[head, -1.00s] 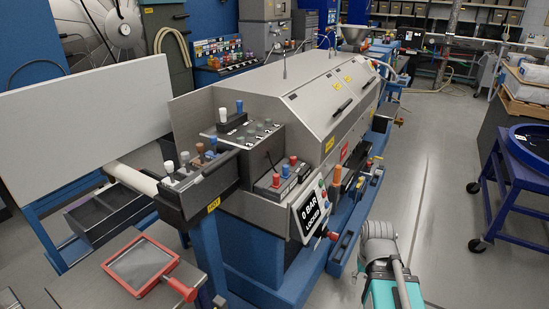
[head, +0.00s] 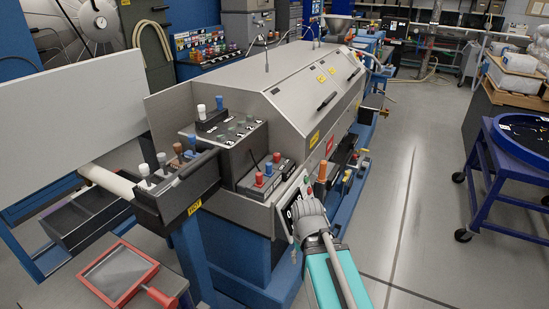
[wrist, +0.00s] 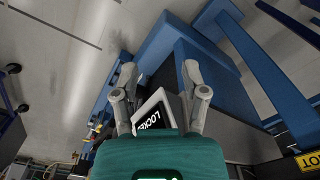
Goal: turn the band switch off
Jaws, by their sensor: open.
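My gripper (wrist: 160,78) is open in the wrist view, its two grey fingers apart with nothing between the tips. The corner of a display panel (wrist: 152,112) marked "LOCKED" shows below, between the fingers. In the head view my gripper (head: 309,208) covers much of that panel. Several toggle switches stand on the grey machine: white and blue ones (head: 220,103) on the upper box, white, brown and blue ones (head: 161,160) on the left ledge, and red and blue ones (head: 268,170) on the right ledge. I cannot read which is the band switch.
The machine's sloped grey cover (head: 300,85) stands behind the switches. A red-framed tray (head: 120,275) lies at the lower left, below a large pale panel (head: 70,110). A blue cart (head: 505,170) stands at the right. The floor between machine and cart is clear.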

